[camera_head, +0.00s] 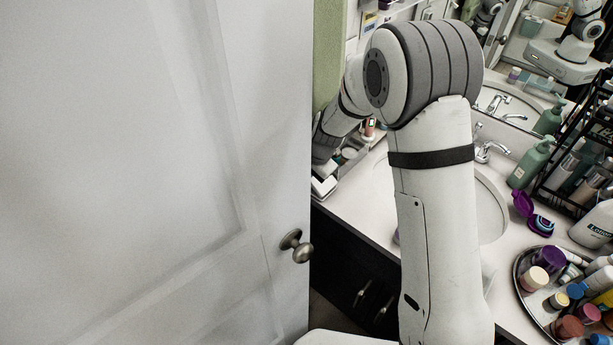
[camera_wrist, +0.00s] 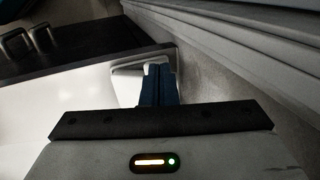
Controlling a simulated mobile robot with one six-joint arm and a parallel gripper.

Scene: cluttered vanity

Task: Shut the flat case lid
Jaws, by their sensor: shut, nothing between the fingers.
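My gripper (camera_wrist: 158,84) shows in the wrist view with its dark fingers together and nothing between them. A white, flat, box-like shape (camera_wrist: 126,82) lies just beyond and partly behind the fingers; I cannot tell whether it is the flat case or whether they touch. In the head view my arm reaches to the left end of the counter, and its fingertips cannot be made out there. A small purple case (camera_head: 523,204) with its lid raised stands on the counter right of the sink, well away from my gripper.
A white door (camera_head: 150,170) with a round knob (camera_head: 297,246) fills the left. The white counter (camera_head: 345,205) holds a sink (camera_head: 492,212), a green pump bottle (camera_head: 530,163), a crowded round tray (camera_head: 532,313) and a black rack (camera_head: 572,190). Dark cabinets (camera_head: 345,262) are below.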

